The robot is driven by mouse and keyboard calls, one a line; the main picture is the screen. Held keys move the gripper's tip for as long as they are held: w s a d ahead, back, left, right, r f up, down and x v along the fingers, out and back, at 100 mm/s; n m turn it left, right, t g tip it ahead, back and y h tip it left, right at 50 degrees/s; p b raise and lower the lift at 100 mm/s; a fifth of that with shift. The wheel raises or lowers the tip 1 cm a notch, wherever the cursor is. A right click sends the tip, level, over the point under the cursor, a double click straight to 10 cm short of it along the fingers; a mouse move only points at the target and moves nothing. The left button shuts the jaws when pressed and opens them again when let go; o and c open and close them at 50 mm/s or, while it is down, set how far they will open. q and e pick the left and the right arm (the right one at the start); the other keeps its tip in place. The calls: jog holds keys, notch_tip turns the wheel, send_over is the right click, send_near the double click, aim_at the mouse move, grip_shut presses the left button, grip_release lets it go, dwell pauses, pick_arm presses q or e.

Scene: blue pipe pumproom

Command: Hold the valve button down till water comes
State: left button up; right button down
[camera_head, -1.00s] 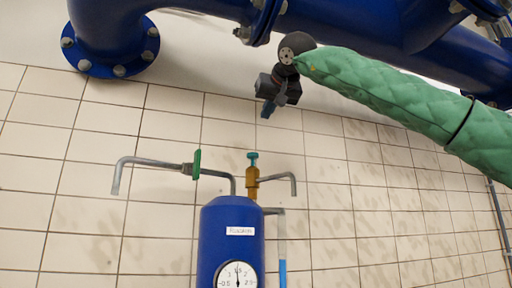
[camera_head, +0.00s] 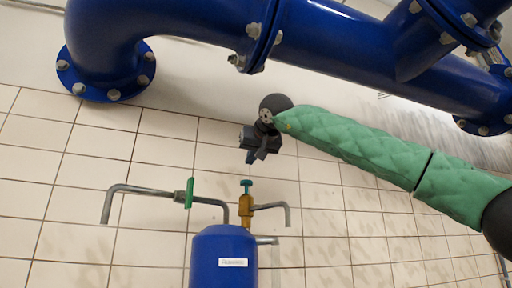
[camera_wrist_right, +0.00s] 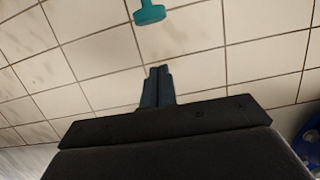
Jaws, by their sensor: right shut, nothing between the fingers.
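The brass valve (camera_head: 246,208) with its teal button (camera_head: 246,184) stands on top of the blue tank (camera_head: 222,256). A bent grey spout (camera_head: 274,207) leads right from the valve, and no water shows at its end. My right gripper (camera_head: 252,157) points down in the head view, a little above the button and apart from it. In the right wrist view my gripper fingers (camera_wrist_right: 157,82) are together and empty, and the teal button (camera_wrist_right: 150,12) shows beyond their tips at the top edge. My left gripper is in neither view.
A green lever handle (camera_head: 189,192) sits on the bent pipe (camera_head: 140,190) left of the valve. Large blue pipes (camera_head: 340,50) with bolted flanges run across the top, above my right arm. The tiled wall (camera_head: 60,220) stands behind.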

aim_at(246, 187)
jog(key=shift+w+a+f, duration=0.1)
jog(key=shift+w+f, duration=0.2)
jog(key=shift+f, duration=0.3)
jog(key=shift+w+a+f, duration=0.1)
jog(key=shift+w+f, duration=0.2)
jog(key=shift+f, duration=0.25)
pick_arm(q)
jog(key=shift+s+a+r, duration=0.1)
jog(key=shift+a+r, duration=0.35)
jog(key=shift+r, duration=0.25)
pick_arm(e)
notch_tip(246, 187, down, 2)
jog(key=shift+s+f, duration=0.1)
